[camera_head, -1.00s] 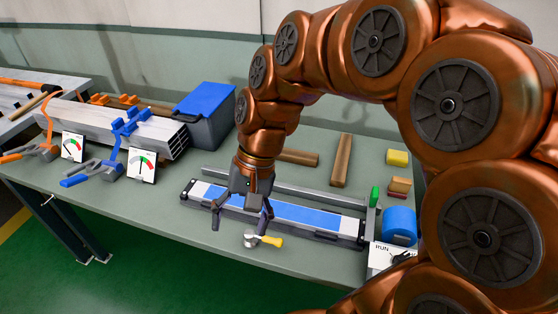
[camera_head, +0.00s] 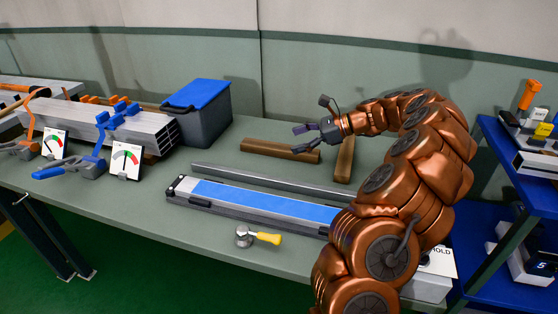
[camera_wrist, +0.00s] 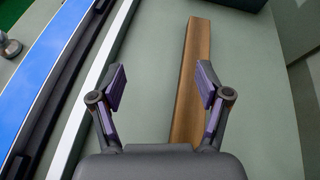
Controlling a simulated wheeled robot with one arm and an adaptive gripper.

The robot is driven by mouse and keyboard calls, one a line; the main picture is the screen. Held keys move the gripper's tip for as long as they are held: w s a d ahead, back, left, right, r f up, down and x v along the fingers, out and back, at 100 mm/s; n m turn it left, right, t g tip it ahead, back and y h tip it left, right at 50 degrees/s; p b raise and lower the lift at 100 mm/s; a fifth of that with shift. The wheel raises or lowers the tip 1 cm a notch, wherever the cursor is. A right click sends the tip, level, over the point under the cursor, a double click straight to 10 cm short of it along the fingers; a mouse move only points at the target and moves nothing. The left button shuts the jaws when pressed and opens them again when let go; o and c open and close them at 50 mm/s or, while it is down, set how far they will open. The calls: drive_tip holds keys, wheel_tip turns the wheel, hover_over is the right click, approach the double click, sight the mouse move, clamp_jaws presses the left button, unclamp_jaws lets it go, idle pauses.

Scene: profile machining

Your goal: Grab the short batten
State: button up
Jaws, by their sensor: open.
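Two brown wooden battens lie on the green table. I cannot tell for sure which is shorter. My gripper (camera_head: 311,115) is open and empty, above the right end of the left-to-right batten. In the wrist view my gripper (camera_wrist: 160,88) has its fingers apart, with that batten (camera_wrist: 193,60) below, off towards the right finger.
A metal rail (camera_head: 265,180) and a blue-topped track (camera_head: 265,203) lie in front of the battens. A grey bin with a blue lid (camera_head: 200,112) stands at left. A yellow-handled hammer (camera_head: 258,238) lies near the front edge. A blue shelf (camera_head: 525,185) stands at right.

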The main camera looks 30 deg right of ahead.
sight(280, 150)
drive_tip(key=d+f+m, duration=0.1)
drive_tip(key=d, duration=0.1)
drive_tip(key=d+f+m+t, duration=0.1)
drive_tip(key=d+f, duration=0.1)
drive_tip(key=d, duration=0.1)
drive_tip(key=s+d+f+m+t+h+b, duration=0.1)
drive_tip(key=d, duration=0.1)
drive_tip(key=shift+d+f, duration=0.3)
drive_tip(key=shift+d, duration=0.05)
drive_tip(key=shift+x, duration=3.8)
drive_tip(key=c, duration=1.3)
